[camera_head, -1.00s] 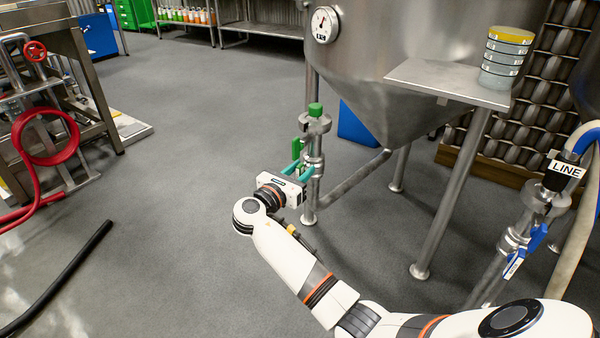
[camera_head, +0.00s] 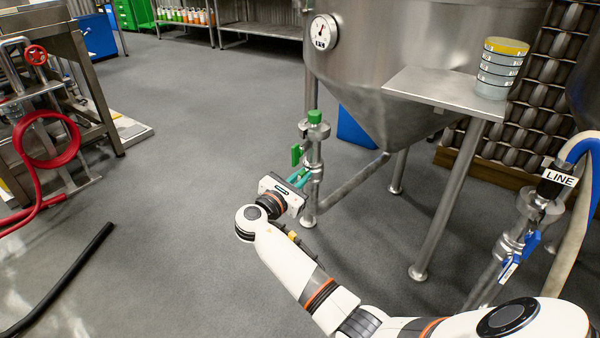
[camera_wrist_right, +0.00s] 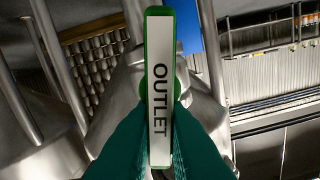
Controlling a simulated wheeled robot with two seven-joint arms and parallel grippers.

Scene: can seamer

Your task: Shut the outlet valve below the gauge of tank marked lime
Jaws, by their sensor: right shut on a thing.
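The steel cone-bottomed tank (camera_head: 400,50) carries a round white gauge (camera_head: 325,32); the marking on it is too small to read. Below the gauge stands a steel valve pipe with a green cap (camera_head: 315,117) and a green outlet valve handle (camera_head: 296,155). My right gripper (camera_head: 301,178) is at this handle, its teal fingers shut on it. In the right wrist view the handle (camera_wrist_right: 160,85), with a white plate reading OUTLET, lies between the two teal fingers (camera_wrist_right: 160,150). The handle's lower part is hidden by the fingers in the head view. My left gripper is not in view.
A blue-handled valve (camera_head: 520,250) and a hose tagged LINE (camera_head: 558,176) are at the right. Red hose (camera_head: 50,140) and black hose (camera_head: 65,275) lie left. The floor between is clear.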

